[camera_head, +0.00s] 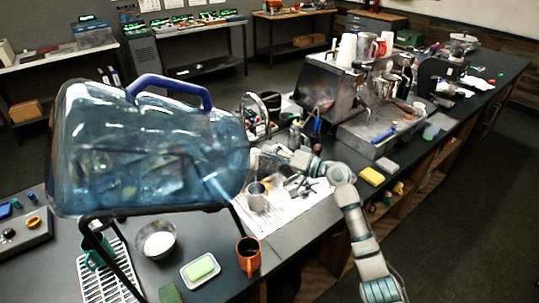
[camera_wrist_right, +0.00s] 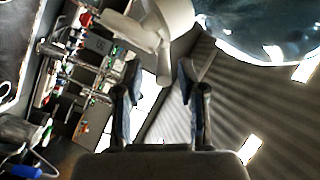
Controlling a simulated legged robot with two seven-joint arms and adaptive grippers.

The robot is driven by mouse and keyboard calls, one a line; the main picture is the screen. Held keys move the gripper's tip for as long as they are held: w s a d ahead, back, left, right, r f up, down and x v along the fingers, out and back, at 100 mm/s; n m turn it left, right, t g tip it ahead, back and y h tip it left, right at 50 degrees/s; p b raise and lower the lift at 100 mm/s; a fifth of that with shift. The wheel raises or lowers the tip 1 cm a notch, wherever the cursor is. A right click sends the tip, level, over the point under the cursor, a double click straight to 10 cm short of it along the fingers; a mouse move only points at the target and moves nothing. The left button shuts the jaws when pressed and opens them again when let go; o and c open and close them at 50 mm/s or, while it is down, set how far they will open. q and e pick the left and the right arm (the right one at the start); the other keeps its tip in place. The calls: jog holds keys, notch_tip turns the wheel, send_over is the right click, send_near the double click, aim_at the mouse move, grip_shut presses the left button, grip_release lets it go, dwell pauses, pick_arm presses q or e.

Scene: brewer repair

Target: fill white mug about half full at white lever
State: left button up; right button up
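A large blue water jug (camera_head: 140,150) lies on its side on a black stand, its neck end toward the right. A pale grey cup (camera_head: 257,196) stands on a white sheet just right of the jug; I cannot tell if it is the white mug, nor see its contents. My right gripper (camera_head: 264,152) is beside the jug's right end, above the counter. In the right wrist view its fingers (camera_wrist_right: 158,105) are apart, with nothing seen between them. A white rounded part (camera_wrist_right: 165,20) lies beyond them, unidentified. I cannot make out the white lever. My left gripper is out of view.
An orange mug (camera_head: 248,256), a green sponge on a dish (camera_head: 185,272), a metal bowl (camera_head: 157,240) and a drip rack (camera_head: 108,284) stand near the jug. An espresso machine (camera_head: 350,95) stands farther back. Tools lie on the white sheet (camera_head: 285,212).

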jog(key=shift+s, duration=0.1)
jog(key=v, duration=1.2)
jog(key=shift+d+f, duration=0.15)
dwell(1.4)
